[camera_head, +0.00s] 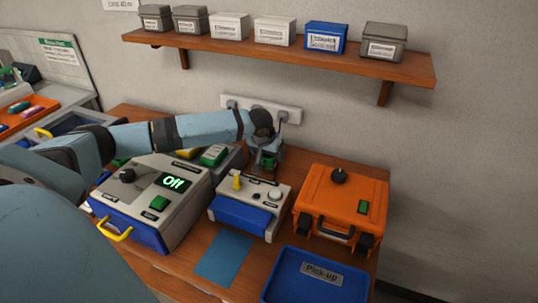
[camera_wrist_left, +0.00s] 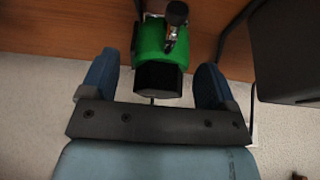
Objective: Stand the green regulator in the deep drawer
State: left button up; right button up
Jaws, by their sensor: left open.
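The green regulator (camera_wrist_left: 148,40), with a black lower part and a dark round-ended fitting, is between the spread fingers of my left gripper (camera_wrist_left: 155,82) in the left wrist view. The fingers stand apart on either side, with gaps to it. In the head view my left gripper (camera_head: 267,158) points down behind the small grey device, hiding most of the regulator. A blue drawer front (camera_head: 137,234) with a yellow handle is on the grey "Off" box. Another yellow-handled drawer (camera_head: 72,123) is at the left. I cannot tell which is the deep drawer. My right gripper is not in view.
The grey "Off" box (camera_head: 140,190), a small grey device (camera_head: 255,192) and an orange case (camera_head: 340,208) crowd the table. A blue "Pick-up" tray (camera_head: 315,285) is in front. A power strip (camera_head: 262,108) and a shelf (camera_head: 285,58) of boxes are behind.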

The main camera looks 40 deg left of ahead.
pick_arm(q)
jog(key=v, duration=1)
jog(key=shift+p, duration=0.3)
jog(key=shift+o, duration=0.4)
jog(key=shift+r, duration=0.3)
jog(key=w+d+r+m+t+h, duration=0.2)
jog(key=w+d+r+m+t, duration=0.1)
jog(key=w+r+m+t, duration=0.65)
jog(key=w+d+r+m+h, duration=0.1)
jog(key=d+r+m+h, duration=0.3)
jog(key=d+m+h, duration=0.8)
jog(key=m+g+y+b, duration=0.2)
jog(key=m+g+y, duration=1.15)
jog(key=m, duration=0.65)
send_near(264, 162)
jog(key=shift+h, duration=0.45)
jog(key=w, duration=0.1)
jog(key=w+a+f, duration=0.2)
jog(key=shift+w+f, duration=0.15)
jog(key=shift+w, duration=0.1)
jog(key=shift+a+f, duration=0.15)
jog(key=shift+f, duration=0.15)
notch_tip(264, 162, down, 6)
jog(key=shift+w+r+p, duration=0.1)
jog(key=shift+w+p, duration=0.05)
jog(key=shift+p, duration=0.15)
jog(key=shift+f, duration=0.5)
jog(key=c, duration=1.2)
jog(key=shift+r, duration=0.1)
jog(key=shift+c, duration=1.3)
